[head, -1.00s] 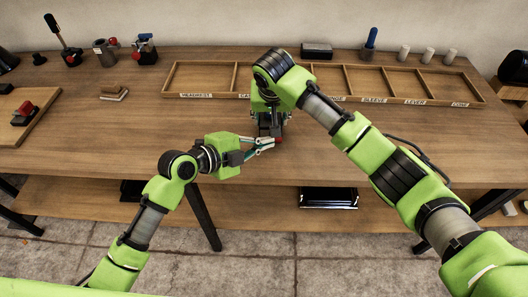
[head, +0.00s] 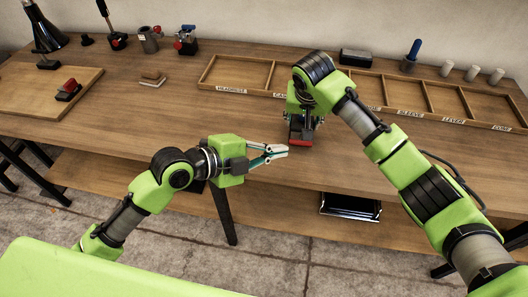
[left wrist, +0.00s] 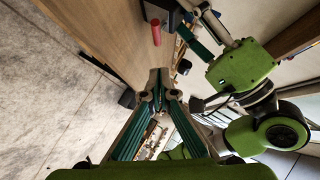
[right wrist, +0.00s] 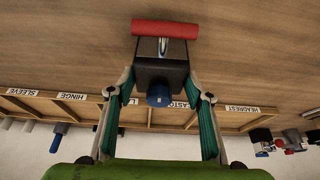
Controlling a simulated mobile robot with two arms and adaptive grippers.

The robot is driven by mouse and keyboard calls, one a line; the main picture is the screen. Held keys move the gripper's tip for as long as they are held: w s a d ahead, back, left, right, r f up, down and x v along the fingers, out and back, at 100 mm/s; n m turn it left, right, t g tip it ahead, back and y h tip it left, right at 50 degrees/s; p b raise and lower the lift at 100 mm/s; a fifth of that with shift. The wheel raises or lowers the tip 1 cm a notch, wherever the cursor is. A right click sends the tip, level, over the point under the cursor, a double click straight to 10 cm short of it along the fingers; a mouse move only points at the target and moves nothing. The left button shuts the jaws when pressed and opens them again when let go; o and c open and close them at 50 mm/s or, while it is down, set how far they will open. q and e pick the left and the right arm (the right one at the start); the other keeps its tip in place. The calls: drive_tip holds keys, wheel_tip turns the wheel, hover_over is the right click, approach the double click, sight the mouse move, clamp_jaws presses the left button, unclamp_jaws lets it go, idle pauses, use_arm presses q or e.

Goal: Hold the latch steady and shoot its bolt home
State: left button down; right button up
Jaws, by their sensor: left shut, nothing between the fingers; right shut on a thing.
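The latch (right wrist: 175,72) is a dark block with a blue knob (right wrist: 159,95), a silver bolt rod (right wrist: 163,47) and a red crossbar (right wrist: 165,28) at the rod's end. My right gripper (right wrist: 160,80) is shut on the block's sides, at the table's front. In the head view the red crossbar (head: 300,143) faces the front edge, with a short length of rod visible in the right wrist view. My left gripper (head: 284,151) is shut and empty, just left of the crossbar and apart from it. The crossbar also shows beyond its fingertips in the left wrist view (left wrist: 156,32).
A labelled wooden compartment tray (head: 232,72) lies behind the latch. A wooden board (head: 30,88) with a red-handled piece (head: 68,90) lies at the left. Small wooden blocks (head: 152,79) and several fixtures stand farther back. The tabletop left of the latch is clear.

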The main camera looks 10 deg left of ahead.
use_arm(q)
drive_tip(key=shift+v, duration=2.1)
use_arm(e)
drive_tip(key=shift+w, duration=0.1)
drive_tip(key=o, duration=1.6)
